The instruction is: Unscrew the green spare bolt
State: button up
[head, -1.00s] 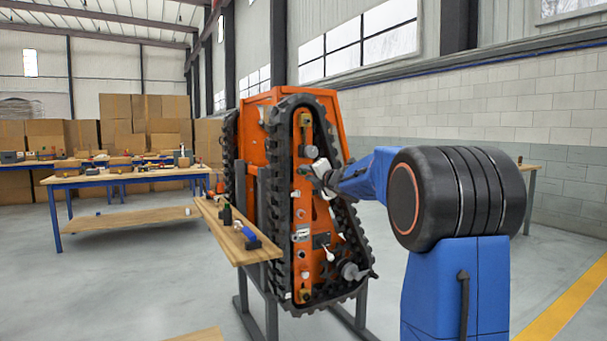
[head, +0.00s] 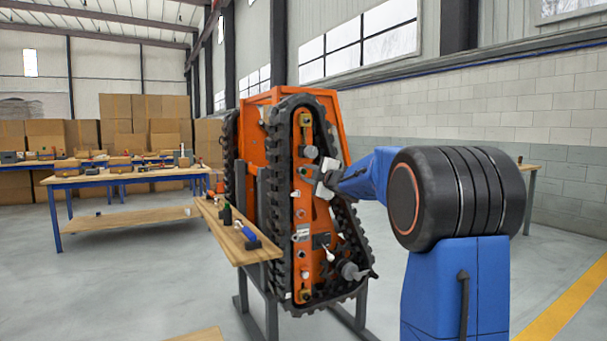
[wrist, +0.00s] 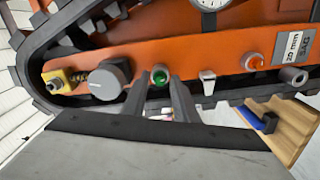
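The green spare bolt (wrist: 160,77) sits in a ringed hole in the orange side panel (wrist: 215,68), between the round grey knob and a small white lever in the wrist view. My gripper (wrist: 158,88) has its two dark fingers apart, with the bolt's head showing between and just beyond the fingertips. I cannot tell whether either finger touches the bolt.
The black track (head: 284,150) surrounds the panel. The grey knob (wrist: 110,80) is close to the left finger, the white lever (wrist: 208,82) to the right. A gauge (wrist: 210,2) and an orange bolt (wrist: 254,62) are nearby. A wooden shelf (head: 240,254) holds tools.

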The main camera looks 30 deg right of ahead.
jog(key=m, duration=0.8)
jog(key=shift+m, duration=0.4)
grip_shut()
jog(key=n, duration=0.3)
jog(key=shift+n, duration=0.3)
jog(key=n, duration=0.4)
jog(key=shift+n, duration=1.1)
